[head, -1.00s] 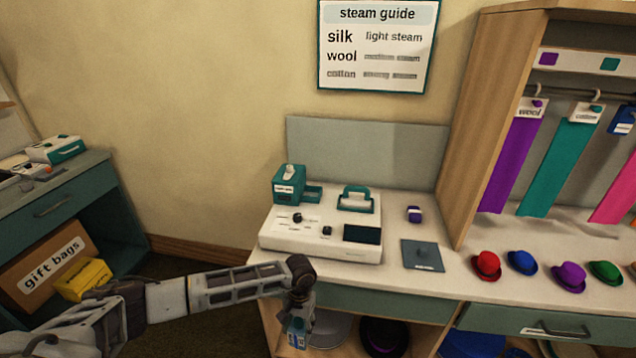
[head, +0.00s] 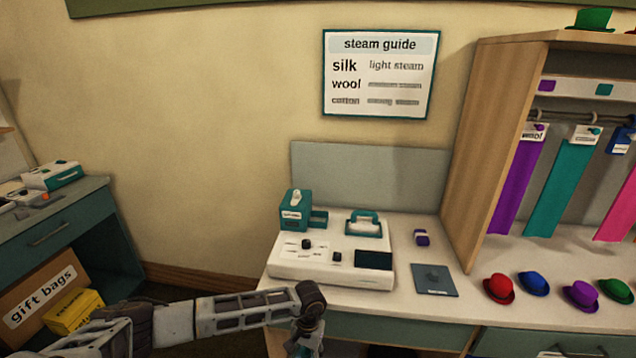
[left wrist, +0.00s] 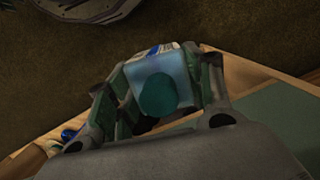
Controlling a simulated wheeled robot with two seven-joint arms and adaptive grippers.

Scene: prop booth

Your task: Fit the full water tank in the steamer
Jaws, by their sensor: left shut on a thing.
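The steamer (head: 335,262) is a white box with dark knobs and a dark panel, standing on the counter. A teal block (head: 294,212) with a label and a teal handle (head: 363,224) are on its back part. My left gripper (head: 308,338) is below and in front of the steamer, at the counter's front edge. In the left wrist view it is shut on the water tank (left wrist: 165,68), a pale blue translucent body with a round teal cap (left wrist: 158,97). The tank's lower part is cut off in the head view, so its fill level cannot be told. My right gripper is not in view.
A grey pad (head: 434,281) and a small purple item (head: 421,237) lie right of the steamer. Several hats, including a red one (head: 498,289), stand further right below hanging cloths. A back panel (head: 370,172) rises behind. The counter's front edge is close to my left gripper.

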